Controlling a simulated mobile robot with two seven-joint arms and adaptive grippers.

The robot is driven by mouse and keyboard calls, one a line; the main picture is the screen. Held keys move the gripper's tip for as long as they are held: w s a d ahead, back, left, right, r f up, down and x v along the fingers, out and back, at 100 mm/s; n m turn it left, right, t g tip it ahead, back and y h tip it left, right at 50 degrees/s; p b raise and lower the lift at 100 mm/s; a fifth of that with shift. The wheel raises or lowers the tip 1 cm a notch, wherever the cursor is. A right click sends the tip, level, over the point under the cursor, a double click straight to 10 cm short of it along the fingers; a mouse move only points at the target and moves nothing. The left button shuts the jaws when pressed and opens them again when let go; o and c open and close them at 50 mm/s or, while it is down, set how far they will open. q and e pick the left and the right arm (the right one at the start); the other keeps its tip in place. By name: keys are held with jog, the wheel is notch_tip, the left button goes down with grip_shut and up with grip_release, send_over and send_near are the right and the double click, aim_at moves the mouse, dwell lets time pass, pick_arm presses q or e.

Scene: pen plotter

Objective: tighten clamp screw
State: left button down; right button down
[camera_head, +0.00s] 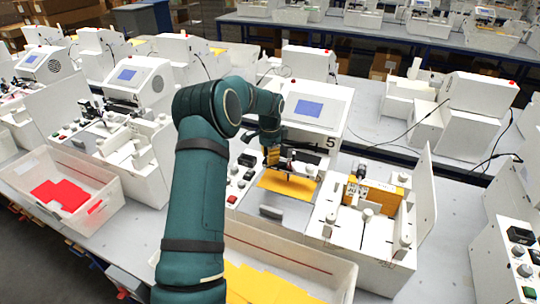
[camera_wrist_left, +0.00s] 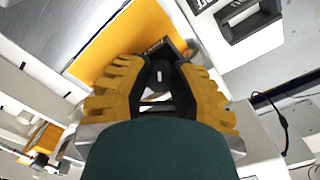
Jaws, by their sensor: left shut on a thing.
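The pen plotter marked 5 (camera_head: 318,107) is a white machine with a blue screen, behind a flat bed with an orange sheet (camera_head: 287,184). The sheet also shows in the left wrist view (camera_wrist_left: 122,38). A dark pen carriage (camera_head: 290,168) stands over the sheet. My left gripper (camera_head: 272,156) is at the left side of this carriage. In the left wrist view its yellow ridged fingers (camera_wrist_left: 158,82) close around a dark part at the carriage. The clamp screw itself is mostly hidden between the fingers, so its turn cannot be seen. My right gripper is not in view.
A clear bin of yellow sheets (camera_head: 262,284) stands in front. A white fixture with an orange stack (camera_head: 377,195) is to the right of the bed. Buttons (camera_head: 236,184) line the bed's left side. A bin with red sheets (camera_head: 60,193) is at left.

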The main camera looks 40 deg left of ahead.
pick_arm(q)
jog(key=shift+s+m, duration=0.1)
jog(key=shift+m, duration=1.5)
jog(key=c, duration=0.7)
grip_release()
jog(key=shift+r, duration=0.1)
notch_tip(320, 180, up, 12)
jog(key=shift+f, duration=0.1)
